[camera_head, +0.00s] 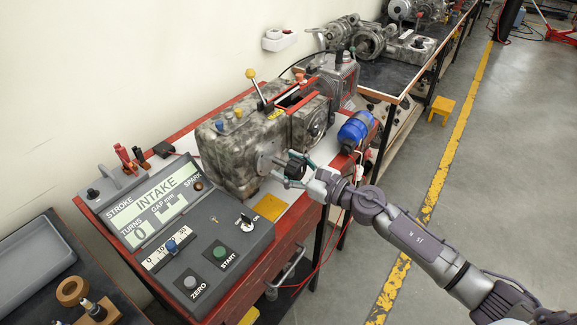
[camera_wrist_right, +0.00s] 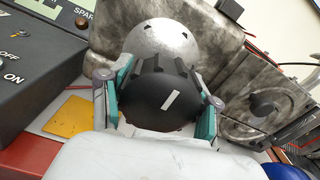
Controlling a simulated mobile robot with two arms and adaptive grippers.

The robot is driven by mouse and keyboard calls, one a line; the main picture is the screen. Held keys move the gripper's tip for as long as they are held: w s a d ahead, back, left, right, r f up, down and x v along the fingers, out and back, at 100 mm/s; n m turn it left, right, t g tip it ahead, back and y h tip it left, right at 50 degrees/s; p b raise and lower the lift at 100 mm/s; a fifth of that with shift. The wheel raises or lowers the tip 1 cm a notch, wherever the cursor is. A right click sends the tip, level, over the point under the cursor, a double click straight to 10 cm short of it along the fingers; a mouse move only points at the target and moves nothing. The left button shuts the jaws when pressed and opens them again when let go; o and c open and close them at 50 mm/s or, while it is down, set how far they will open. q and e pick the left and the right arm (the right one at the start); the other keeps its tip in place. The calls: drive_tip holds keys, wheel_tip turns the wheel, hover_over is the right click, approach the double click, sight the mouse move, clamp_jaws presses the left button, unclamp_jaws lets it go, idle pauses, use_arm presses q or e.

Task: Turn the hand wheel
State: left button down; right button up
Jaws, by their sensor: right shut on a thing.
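The hand wheel (camera_head: 292,170) is a dark round knob on the front of the grey mottled machine (camera_head: 232,150). In the right wrist view the black hand wheel (camera_wrist_right: 158,103) carries a white mark, and a silver round flange (camera_wrist_right: 158,42) stands behind it. My right gripper (camera_head: 298,167) reaches in from the right and is shut on the wheel. Its teal-padded fingers lie on either side of the wheel in the wrist view. My left gripper is not in view.
A control box (camera_head: 230,235) at front left shows INTAKE and TURNS 0, with several buttons. A yellow pad (camera_head: 270,207) lies beside it. A blue cylindrical part (camera_head: 355,130) is close behind my right wrist. The floor at right is open.

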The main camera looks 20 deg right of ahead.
drive_tip(key=shift+m, duration=0.4)
drive_tip(key=shift+c, duration=0.2)
drive_tip(key=m+p, duration=0.1)
drive_tip(key=m, duration=0.2)
drive_tip(key=shift+r, duration=0.1)
drive_tip(key=m+p, duration=0.1)
drive_tip(key=m, duration=0.3)
drive_tip(key=shift+m+p, duration=0.3)
drive_tip(key=shift+p, duration=0.1)
drive_tip(key=m+p, duration=0.2)
drive_tip(key=m, duration=0.3)
drive_tip(key=shift+m+p, duration=0.75)
drive_tip(key=shift+m, duration=1.35)
drive_tip(key=o, duration=1.2)
drive_tip(key=shift+c, duration=0.2)
